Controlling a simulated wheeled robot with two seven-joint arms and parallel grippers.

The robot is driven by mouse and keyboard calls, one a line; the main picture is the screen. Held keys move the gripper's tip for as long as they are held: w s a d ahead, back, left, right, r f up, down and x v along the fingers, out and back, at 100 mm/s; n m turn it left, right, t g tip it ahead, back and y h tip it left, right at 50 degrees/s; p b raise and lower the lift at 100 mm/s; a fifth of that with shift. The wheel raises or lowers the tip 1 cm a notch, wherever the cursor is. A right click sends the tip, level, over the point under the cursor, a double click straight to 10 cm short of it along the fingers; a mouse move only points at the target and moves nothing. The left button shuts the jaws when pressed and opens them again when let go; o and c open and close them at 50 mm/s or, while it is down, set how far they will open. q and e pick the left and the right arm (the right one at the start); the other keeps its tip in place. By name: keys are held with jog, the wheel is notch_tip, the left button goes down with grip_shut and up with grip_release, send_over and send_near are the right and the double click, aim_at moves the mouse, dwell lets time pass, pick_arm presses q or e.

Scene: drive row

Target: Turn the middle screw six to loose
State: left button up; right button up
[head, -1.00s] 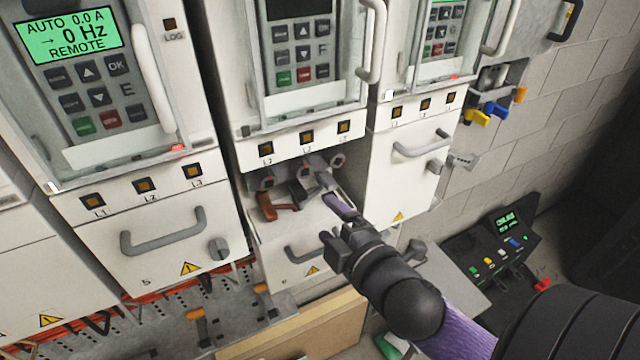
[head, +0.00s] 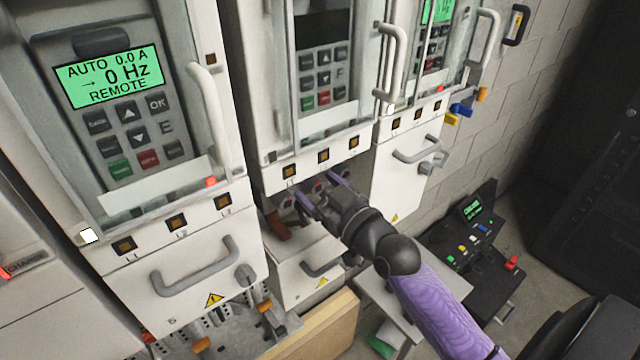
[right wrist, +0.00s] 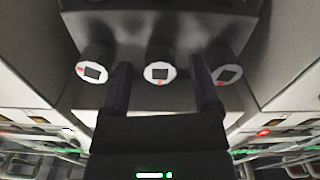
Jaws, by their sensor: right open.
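Small red marks show on the faces. My right gripper (right wrist: 162,88) is open and empty. Its fingers stand left and right of the middle screw in that view; whether they touch it I cannot tell. In the head view the right gripper (head: 319,190) reaches into the recess under the middle drive unit (head: 309,150), hiding most of the screws. My left gripper is not in view.
A black control box (head: 470,235) stands lower right.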

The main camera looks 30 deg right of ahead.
jog(key=shift+w, duration=0.15)
grip_shut()
jog(key=shift+m+p, duration=0.4)
jog(key=shift+m, duration=0.2)
grip_release()
jog(key=s+b, duration=0.2)
jog(key=s, duration=0.8)
jog(key=shift+d+b, duration=0.35)
jog(key=shift+d, duration=0.05)
